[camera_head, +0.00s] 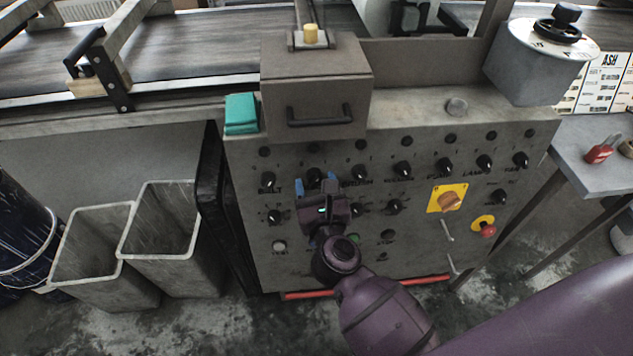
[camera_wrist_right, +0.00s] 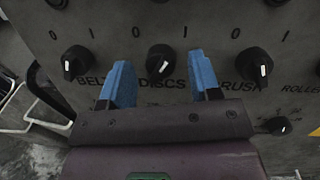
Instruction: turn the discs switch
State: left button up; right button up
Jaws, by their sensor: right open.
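The discs switch (camera_wrist_right: 160,56) is a black rotary knob with a white mark, above the printed word DISCS, on a grey control panel (camera_head: 315,238). A 0 stands at its upper left and a 1 at its upper right. The switch also shows in the head view (camera_head: 314,175). My right gripper (camera_wrist_right: 162,78) is open, its two blue fingertips on either side of the switch in the picture. I cannot tell whether they touch it. In the head view my right gripper (camera_head: 315,184) reaches up to the panel from below. My left gripper is out of view.
Similar knobs flank the switch: belt (camera_wrist_right: 75,62) on the left and brush (camera_wrist_right: 254,66) on the right. A box with a black handle (camera_head: 318,117) juts out above. A yellow-plated orange switch (camera_head: 449,199) and a red button (camera_head: 487,230) sit further right.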

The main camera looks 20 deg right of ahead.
jog(key=shift+w, duration=0.25)
